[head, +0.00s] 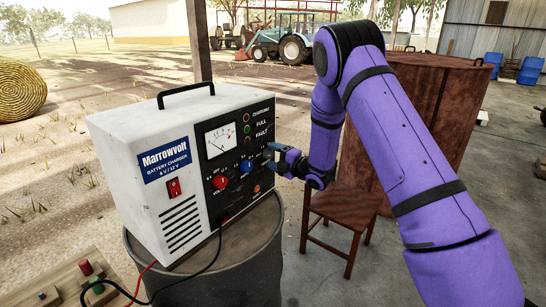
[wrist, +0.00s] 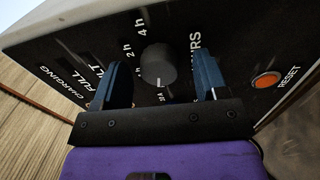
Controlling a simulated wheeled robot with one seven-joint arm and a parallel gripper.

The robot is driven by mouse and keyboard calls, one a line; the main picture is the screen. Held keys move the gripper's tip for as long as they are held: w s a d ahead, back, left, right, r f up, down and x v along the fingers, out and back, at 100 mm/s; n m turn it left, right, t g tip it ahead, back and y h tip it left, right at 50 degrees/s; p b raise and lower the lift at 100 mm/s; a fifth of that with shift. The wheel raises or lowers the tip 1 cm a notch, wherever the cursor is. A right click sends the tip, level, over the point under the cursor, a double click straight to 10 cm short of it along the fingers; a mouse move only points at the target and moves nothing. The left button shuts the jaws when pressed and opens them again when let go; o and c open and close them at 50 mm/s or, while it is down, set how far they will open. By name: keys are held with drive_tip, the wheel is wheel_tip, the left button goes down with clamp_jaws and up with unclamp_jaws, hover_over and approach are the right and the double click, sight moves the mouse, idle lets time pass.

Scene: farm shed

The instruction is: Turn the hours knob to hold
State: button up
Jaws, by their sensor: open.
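The hours knob (wrist: 158,64) is a dark round knob on the black panel of the battery charger (head: 180,150). A short white mark on it points down in the wrist view, toward a small label too blurred to read. Labels for 4 h and 2 h sit up and to its left. My gripper (wrist: 160,72) is open, with one blue finger on each side of the knob. I cannot tell whether the fingers touch it. In the head view my gripper (head: 273,158) is at the panel's right side and hides the hours knob.
A red knob (head: 220,183) and a blue knob (head: 246,166) sit left of my gripper. An orange reset button (wrist: 267,80) is right of the knob in the wrist view. The charger stands on a dark drum (head: 240,262).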

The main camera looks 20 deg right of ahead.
drive_tip(key=v, duration=1)
drive_tip(key=shift+s, duration=0.2)
drive_tip(key=shift+r, duration=0.1)
